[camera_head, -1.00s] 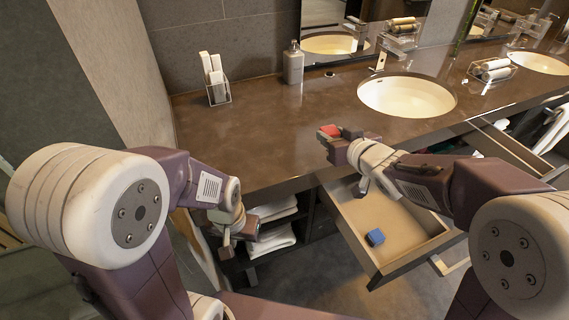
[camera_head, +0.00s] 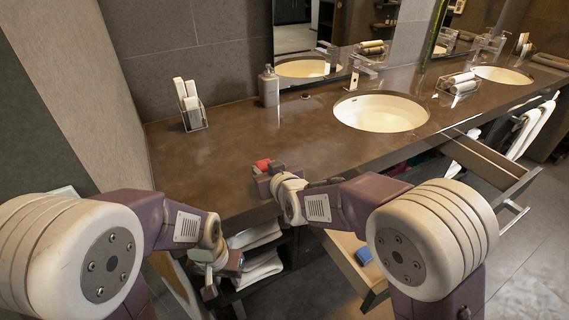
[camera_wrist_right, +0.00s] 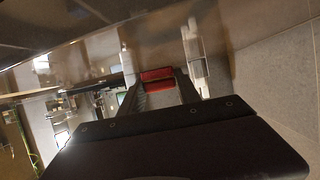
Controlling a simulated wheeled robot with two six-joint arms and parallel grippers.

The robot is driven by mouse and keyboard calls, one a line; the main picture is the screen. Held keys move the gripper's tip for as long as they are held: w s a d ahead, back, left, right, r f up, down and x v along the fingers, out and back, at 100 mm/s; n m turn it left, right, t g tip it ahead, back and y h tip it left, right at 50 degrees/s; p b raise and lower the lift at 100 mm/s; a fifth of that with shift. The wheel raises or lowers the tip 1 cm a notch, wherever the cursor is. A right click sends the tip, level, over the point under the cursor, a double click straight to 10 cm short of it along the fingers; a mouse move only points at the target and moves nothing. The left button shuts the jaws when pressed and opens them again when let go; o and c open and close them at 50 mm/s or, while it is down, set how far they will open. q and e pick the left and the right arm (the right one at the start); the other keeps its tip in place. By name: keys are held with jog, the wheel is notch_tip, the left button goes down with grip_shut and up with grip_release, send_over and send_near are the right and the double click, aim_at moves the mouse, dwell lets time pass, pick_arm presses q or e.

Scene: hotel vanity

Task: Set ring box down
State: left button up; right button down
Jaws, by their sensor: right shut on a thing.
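A small red ring box (camera_head: 262,165) is between the fingers of my right gripper (camera_head: 267,176), over the front part of the brown vanity counter (camera_head: 215,150). The red box (camera_wrist_right: 157,74) also shows between the fingertips in the right wrist view. The gripper is shut on it. Whether the box touches the counter cannot be told. My left gripper (camera_head: 221,278) hangs low in front of the counter, by the shelf with white towels. Its finger opening is not clear.
A clear holder with white items (camera_head: 190,108) and a soap bottle (camera_head: 269,87) stand at the back. A sink (camera_head: 381,112) lies to the right. The open drawer below holds a blue box (camera_head: 364,256). The left counter is clear.

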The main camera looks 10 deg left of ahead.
jog(key=shift+f+b, duration=0.5)
jog(key=shift+f, duration=1.3)
jog(key=shift+f, duration=0.25)
jog(key=c, duration=0.9)
grip_release()
jog(key=shift+r, duration=0.1)
jog(key=shift+o, duration=0.2)
